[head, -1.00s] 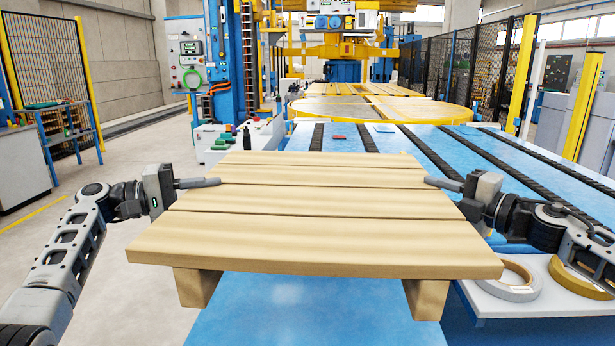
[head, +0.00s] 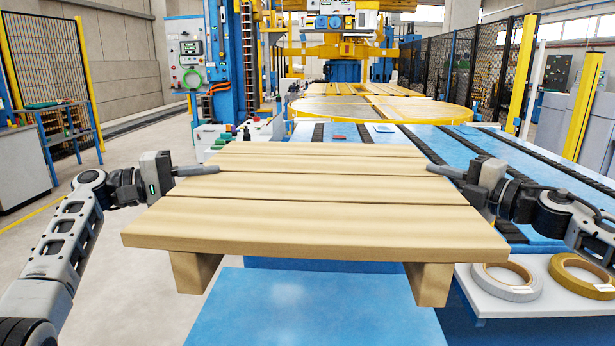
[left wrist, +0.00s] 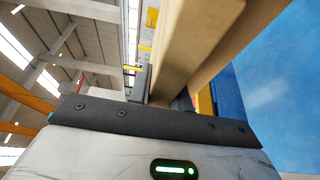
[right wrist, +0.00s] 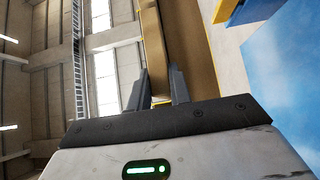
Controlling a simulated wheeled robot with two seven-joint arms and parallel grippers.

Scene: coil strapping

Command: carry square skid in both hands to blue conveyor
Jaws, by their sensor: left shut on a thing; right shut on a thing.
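The square skid (head: 315,215) is a pale wooden platform of several planks on blocks. It is held up level between my two grippers in the head view. My left gripper (head: 196,170) is shut on its left edge, and the skid's wood (left wrist: 195,50) rises between the fingers in the left wrist view. My right gripper (head: 446,172) is shut on its right edge, and the wood shows between the fingers in the right wrist view (right wrist: 160,60). The blue conveyor (head: 480,150) with dark chain strips lies beyond and to the right, partly hidden behind the skid.
A white shelf (head: 530,302) with a grey tape roll (head: 507,283) and a yellow-brown roll (head: 582,274) is at the lower right. A yellow round table (head: 380,108) stands behind the conveyor. A red item (head: 339,137) lies on the conveyor's far part. Open floor is at left.

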